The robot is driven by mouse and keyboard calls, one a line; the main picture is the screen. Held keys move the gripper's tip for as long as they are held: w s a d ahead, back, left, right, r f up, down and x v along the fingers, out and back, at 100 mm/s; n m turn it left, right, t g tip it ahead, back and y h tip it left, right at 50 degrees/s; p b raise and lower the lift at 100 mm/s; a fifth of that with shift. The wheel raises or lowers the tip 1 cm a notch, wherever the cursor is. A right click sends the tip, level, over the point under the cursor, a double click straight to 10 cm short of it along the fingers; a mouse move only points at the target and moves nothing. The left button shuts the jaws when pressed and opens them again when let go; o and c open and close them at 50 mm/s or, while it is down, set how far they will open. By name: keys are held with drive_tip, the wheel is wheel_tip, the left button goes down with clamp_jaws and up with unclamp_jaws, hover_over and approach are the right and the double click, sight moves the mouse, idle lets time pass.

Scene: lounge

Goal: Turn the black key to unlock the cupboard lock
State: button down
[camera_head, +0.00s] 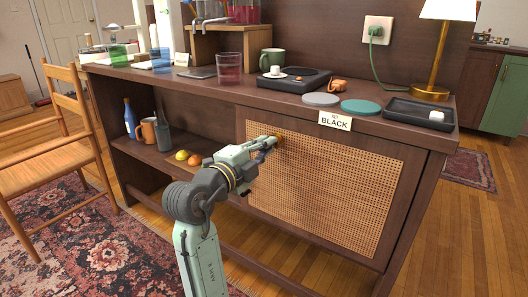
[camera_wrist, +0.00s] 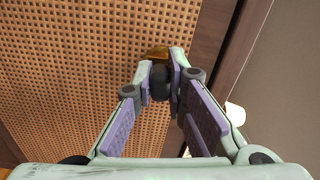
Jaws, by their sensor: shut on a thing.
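The cupboard has a woven cane door (camera_head: 330,190) in a dark wood frame under the counter. A brass lock (camera_head: 278,137) sits near the door's upper left corner; it also shows in the wrist view (camera_wrist: 156,53), just beyond my fingertips. My gripper (camera_head: 268,145) reaches up to the lock from the left. In the wrist view, its fingers are shut on the black key (camera_wrist: 160,83), a dark rounded piece between the pads. The key's far end and its fit in the lock are hidden by the fingers.
A black tray (camera_head: 418,112), coasters (camera_head: 361,106) and a glass (camera_head: 229,69) stand on top. Fruit (camera_head: 195,160) lies on the open shelf. A wooden chair (camera_head: 60,165) stands left.

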drive_tip(key=shift+d+m+b, duration=0.25)
drive_tip(key=shift+m+b, duration=0.65)
drive_tip(key=shift+b, duration=0.2)
drive_tip(key=c, duration=1.9)
unclamp_jaws()
drive_tip(key=o, duration=0.4)
drive_tip(key=shift+a, duration=0.1)
drive_tip(key=shift+c, duration=0.2)
drive_tip(key=o, duration=0.4)
drive_tip(key=shift+a, duration=0.1)
drive_tip(key=shift+a, duration=0.1)
drive_tip(key=shift+b+v, duration=0.7)
drive_tip(key=shift+v, duration=2.75)
